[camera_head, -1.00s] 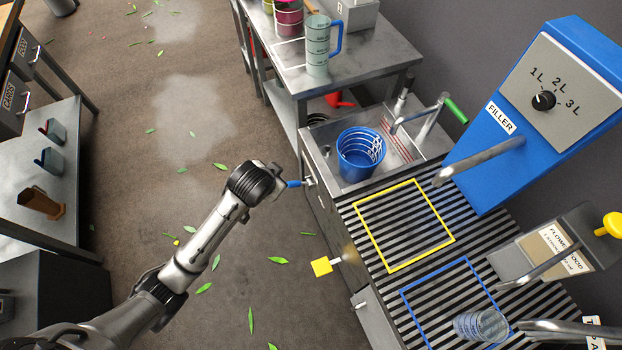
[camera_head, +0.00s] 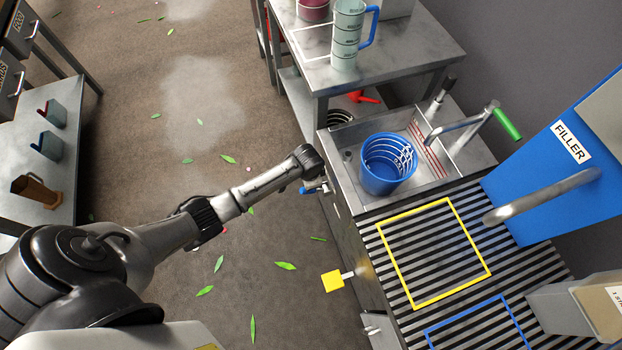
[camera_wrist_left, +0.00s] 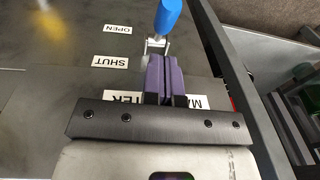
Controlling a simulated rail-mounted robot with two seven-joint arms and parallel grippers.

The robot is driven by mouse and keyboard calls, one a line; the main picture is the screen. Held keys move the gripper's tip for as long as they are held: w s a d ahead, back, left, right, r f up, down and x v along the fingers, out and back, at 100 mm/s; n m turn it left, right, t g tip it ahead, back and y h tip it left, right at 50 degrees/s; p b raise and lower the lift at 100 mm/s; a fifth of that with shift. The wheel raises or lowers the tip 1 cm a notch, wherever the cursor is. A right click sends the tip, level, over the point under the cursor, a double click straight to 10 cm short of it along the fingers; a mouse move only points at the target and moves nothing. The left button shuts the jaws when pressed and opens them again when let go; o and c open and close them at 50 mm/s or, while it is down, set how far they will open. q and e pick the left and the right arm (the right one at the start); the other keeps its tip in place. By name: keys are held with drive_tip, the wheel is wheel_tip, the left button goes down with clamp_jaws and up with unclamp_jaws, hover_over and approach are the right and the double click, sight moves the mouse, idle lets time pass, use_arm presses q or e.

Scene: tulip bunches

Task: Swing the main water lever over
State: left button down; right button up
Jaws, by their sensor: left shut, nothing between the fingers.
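The main water lever has a blue handle (camera_head: 312,188) that sticks out from the front of the sink counter. In the left wrist view the blue handle (camera_wrist_left: 168,17) is at the top, on a metal bracket. Labels OPEN (camera_wrist_left: 117,29) and SHUT (camera_wrist_left: 110,62) are on the panel to its left, and a partly covered label is behind the fingers. My left gripper (camera_wrist_left: 165,60) is shut and empty, its purple fingertips close to the lever's bracket; I cannot tell whether they touch. In the head view my wrist hides the fingers. My right gripper is not in view.
A yellow knob (camera_head: 332,281) sticks out from the counter front below the lever. A blue bucket (camera_head: 388,163) stands in the sink (camera_head: 350,195). The blue filler (camera_head: 560,180) is at the right. Floor left of the counter is open, with scattered leaves.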

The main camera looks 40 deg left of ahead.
use_arm(q)
drive_tip(key=f, duration=0.1)
drive_tip(key=f+b, duration=0.1)
drive_tip(key=f, duration=0.2)
drive_tip(key=shift+w+a+b, duration=0.15)
drive_tip(key=shift+w+b, duration=0.1)
drive_tip(key=shift+b, duration=0.1)
drive_tip(key=shift+f, duration=0.45)
drive_tip(key=shift+f+b, duration=0.1)
drive_tip(key=shift+b, duration=0.2)
